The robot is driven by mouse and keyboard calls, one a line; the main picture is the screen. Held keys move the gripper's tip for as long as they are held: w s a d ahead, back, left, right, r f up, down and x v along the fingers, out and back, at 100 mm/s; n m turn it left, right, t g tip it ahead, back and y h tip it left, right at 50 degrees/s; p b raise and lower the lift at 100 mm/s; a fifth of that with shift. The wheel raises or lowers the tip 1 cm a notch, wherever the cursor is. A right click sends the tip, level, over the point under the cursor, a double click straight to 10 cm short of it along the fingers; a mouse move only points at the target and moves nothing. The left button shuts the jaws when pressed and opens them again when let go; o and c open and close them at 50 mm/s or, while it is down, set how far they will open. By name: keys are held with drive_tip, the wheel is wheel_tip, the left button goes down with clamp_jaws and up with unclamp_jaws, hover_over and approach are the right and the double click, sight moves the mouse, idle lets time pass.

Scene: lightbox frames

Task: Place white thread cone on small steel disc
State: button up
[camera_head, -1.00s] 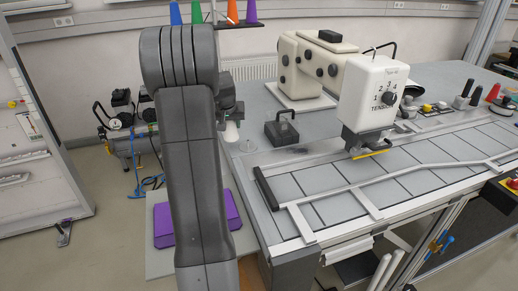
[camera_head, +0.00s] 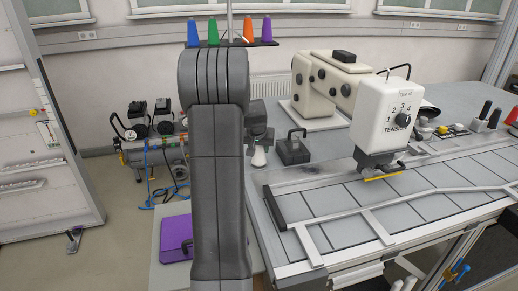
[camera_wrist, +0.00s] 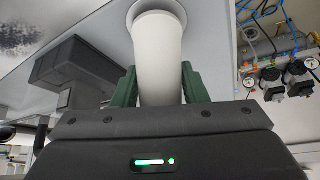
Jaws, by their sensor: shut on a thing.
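The white thread cone (camera_wrist: 158,48) is between the green fingers of my gripper (camera_wrist: 159,84), which is shut on it. In the head view the cone (camera_head: 259,157) shows small below my gripper (camera_head: 259,143), at the table's left end. The small steel disc (camera_wrist: 180,9) shows as a pale round rim around the far end of the cone in the wrist view. The cone hides most of the disc, and I cannot tell whether the two touch. In the head view the disc is hard to make out behind the cone.
A dark block with a handle (camera_head: 293,149) stands on the table just right of the cone. A white tension unit (camera_head: 381,115) and a cream machine (camera_head: 325,88) stand farther right. A purple case (camera_head: 176,238) lies low at the left, partly behind my arm.

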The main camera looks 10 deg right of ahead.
drive_tip(key=shift+f, duration=0.35)
drive_tip(key=o, duration=1)
drive_tip(key=shift+o, duration=0.2)
drive_tip(key=shift+s+a+r, duration=0.1)
drive_tip(key=shift+r, duration=0.3)
drive_tip(key=b+v, duration=0.1)
drive_tip(key=v, duration=1)
drive_tip(key=shift+r, duration=0.15)
drive_tip(key=shift+s, duration=0.15)
